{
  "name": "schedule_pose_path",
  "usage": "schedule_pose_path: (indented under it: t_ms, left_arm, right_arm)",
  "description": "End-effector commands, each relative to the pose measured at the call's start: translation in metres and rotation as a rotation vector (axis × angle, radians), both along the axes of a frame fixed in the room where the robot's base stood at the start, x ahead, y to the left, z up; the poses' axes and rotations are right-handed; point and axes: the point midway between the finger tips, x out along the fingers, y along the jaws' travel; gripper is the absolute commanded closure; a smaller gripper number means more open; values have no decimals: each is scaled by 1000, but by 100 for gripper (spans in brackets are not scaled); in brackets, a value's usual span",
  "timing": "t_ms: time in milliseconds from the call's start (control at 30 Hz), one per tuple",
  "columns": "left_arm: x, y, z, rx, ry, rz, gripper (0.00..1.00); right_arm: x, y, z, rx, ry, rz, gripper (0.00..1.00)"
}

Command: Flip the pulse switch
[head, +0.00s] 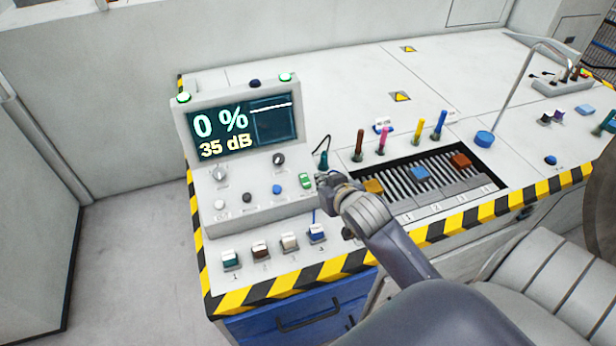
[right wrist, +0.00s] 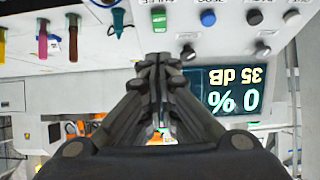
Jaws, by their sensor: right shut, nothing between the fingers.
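A grey control console (head: 240,203) stands on the bench under a screen (head: 246,130) reading "0 %" and "35 dB". A green switch (head: 305,182) sits at the right end of its row of controls; its label is too small to read, so I cannot confirm it is the pulse switch. It also shows at the top of the right wrist view (right wrist: 158,17), which is upside down. My right gripper (head: 322,181) is shut and empty, just right of the green switch. In the right wrist view its fingertips (right wrist: 158,58) point towards that switch, apparently apart from it. My left gripper is not in view.
A blue button (head: 277,189) and knobs (head: 279,159) are left of the green switch. A teal probe (head: 323,160) with a cable stands close behind my gripper. Coloured pens (head: 383,141) and a slotted tray (head: 437,193) lie right. Numbered blocks (head: 290,242) line the front.

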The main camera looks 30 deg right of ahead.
Motion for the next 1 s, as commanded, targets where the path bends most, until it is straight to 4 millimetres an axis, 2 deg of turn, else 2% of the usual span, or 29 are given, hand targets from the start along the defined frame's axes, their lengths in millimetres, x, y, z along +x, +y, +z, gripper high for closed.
schedule_pose_path:
  t_ms: [100, 533, 1000]
  left_arm:
    - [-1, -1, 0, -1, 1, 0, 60]
    - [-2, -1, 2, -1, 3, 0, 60]
    - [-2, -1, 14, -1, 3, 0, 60]
  right_arm:
    - [4, -3, 9, 0, -22, -7, 100]
    - [10, -4, 5, 0, -20, -5, 100]
    - [69, -19, -31, 0, -18, -7, 100]
